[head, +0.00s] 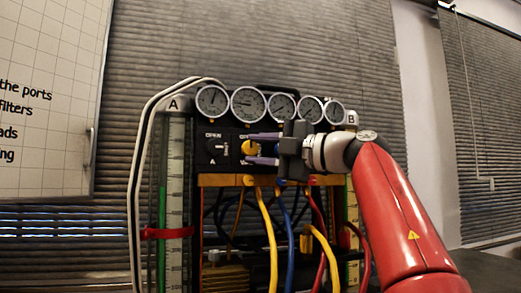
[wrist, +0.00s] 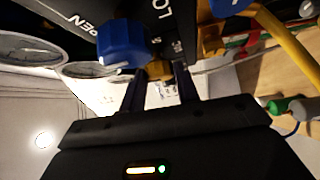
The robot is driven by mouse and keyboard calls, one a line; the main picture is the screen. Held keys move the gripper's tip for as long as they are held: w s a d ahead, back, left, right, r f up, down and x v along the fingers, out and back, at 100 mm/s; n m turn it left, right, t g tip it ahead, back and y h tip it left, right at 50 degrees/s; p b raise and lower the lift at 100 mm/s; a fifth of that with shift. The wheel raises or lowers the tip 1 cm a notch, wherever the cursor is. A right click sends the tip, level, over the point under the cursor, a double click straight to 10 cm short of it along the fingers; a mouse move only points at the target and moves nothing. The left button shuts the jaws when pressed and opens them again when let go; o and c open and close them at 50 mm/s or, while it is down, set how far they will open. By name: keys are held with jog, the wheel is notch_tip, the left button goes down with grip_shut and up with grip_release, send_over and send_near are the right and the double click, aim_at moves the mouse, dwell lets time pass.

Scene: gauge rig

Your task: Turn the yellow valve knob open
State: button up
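The yellow valve knob (head: 249,147) is on the black panel under the gauges, right of a black knob (head: 220,147) marked OPEN above and A below. My gripper (head: 247,149) reaches in from the right, its two purple fingers apart, one above and one below the yellow knob. In the wrist view, yellow (wrist: 158,70) shows between the dark fingertips (wrist: 160,80). The fingers stand around the knob; whether they touch it I cannot tell. The knob's pointer and part of its lettering are hidden by my gripper.
Several round gauges (head: 248,104) line the top of the rig. Yellow (head: 267,235) and blue (head: 287,225) hoses hang below the panel. A blue knob (wrist: 123,42) is close beside the fingers in the wrist view. A white tube (head: 135,170) runs down the left side.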

jog(key=o, duration=0.4)
jog(key=shift+a, duration=0.1)
jog(key=b+v, duration=0.1)
jog(key=v, duration=0.7)
jog(key=shift+s, duration=0.1)
